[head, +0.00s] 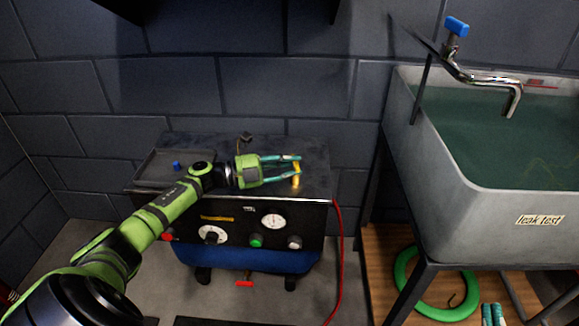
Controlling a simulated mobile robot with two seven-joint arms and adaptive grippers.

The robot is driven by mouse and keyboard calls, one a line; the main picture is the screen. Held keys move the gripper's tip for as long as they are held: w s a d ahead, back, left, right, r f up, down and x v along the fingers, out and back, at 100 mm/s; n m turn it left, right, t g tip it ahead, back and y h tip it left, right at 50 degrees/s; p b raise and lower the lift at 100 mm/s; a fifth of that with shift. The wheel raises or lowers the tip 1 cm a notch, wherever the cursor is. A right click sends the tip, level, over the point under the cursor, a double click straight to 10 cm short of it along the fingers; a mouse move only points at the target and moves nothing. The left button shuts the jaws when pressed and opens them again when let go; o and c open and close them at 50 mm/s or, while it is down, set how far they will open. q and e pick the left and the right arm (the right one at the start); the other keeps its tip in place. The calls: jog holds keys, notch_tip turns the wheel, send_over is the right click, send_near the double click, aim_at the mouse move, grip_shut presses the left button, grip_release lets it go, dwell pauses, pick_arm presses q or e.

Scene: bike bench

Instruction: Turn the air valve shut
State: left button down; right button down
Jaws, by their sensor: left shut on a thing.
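The compressor (262,205) stands against the wall, with a dark front panel and a blue tank below. A small yellow upright piece (296,182), which looks like a valve handle, is at the right front of its top. My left gripper (296,167) reaches in from the left, its teal fingers shut on the yellow piece and partly hiding it. A red handle (244,284) shows under the tank; I cannot tell which part is the air valve. Teal fingertips of my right gripper (492,314) show at the bottom right, apart from everything; their opening is unclear.
The panel has gauges (273,221), a green knob (256,241) and a red hose (338,265) at its right. A water-filled sink (480,200) with a blue-handled tap (457,27) stands at right. A green hose coil (408,285) lies below it.

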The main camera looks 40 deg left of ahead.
pick_arm(q)
jog(key=shift+d, duration=0.1)
jog(key=c, duration=1)
grip_release()
jog(key=v, duration=0.7)
jog(key=shift+s+a, duration=0.2)
